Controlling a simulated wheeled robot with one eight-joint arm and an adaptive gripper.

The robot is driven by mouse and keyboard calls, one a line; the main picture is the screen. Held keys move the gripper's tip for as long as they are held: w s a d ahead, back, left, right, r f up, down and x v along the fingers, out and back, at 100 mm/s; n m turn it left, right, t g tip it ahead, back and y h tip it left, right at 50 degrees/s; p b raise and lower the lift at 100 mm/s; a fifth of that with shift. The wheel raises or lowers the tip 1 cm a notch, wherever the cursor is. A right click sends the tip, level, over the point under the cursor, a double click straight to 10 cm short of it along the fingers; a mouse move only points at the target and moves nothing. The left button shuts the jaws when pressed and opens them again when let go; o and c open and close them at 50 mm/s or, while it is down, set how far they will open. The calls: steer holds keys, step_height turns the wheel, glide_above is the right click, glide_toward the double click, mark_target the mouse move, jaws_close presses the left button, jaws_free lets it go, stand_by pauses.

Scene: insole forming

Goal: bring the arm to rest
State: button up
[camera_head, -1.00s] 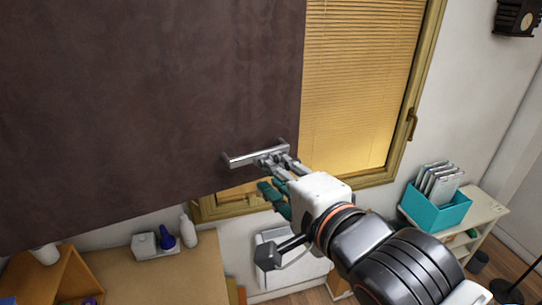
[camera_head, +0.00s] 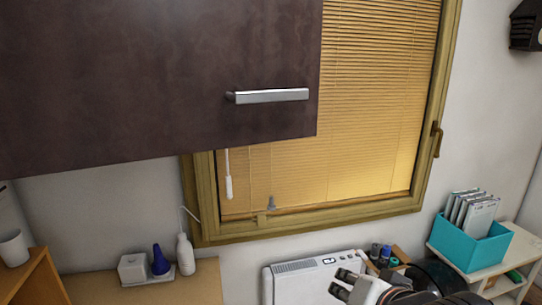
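My gripper (camera_head: 342,281) is low in the head view, right of centre, in front of the white heater-like unit. The dark brown cabinet door (camera_head: 140,80) fills the upper left. Its silver bar handle (camera_head: 268,96) is free, well above my gripper and apart from it.
A window with yellow blinds (camera_head: 370,110) is behind. The white unit (camera_head: 318,275) stands below it. A teal file box (camera_head: 470,246) is on a shelf at right. A white bottle (camera_head: 185,254) and a blue-topped item (camera_head: 160,262) stand on the left desk.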

steer(key=s+d+f+n+g+b, duration=0.1)
steer(key=d+f+n+b, duration=0.1)
steer(key=f+b, duration=0.5)
steer(key=s+d+f+n+g+h+b, duration=0.1)
steer(key=f+b, duration=0.5)
steer(key=f, duration=0.7)
steer(key=shift+s+d+f+n+g+b, duration=0.35)
steer(key=shift+s+d+n+g, duration=0.4)
steer(key=shift+d+n, duration=0.45)
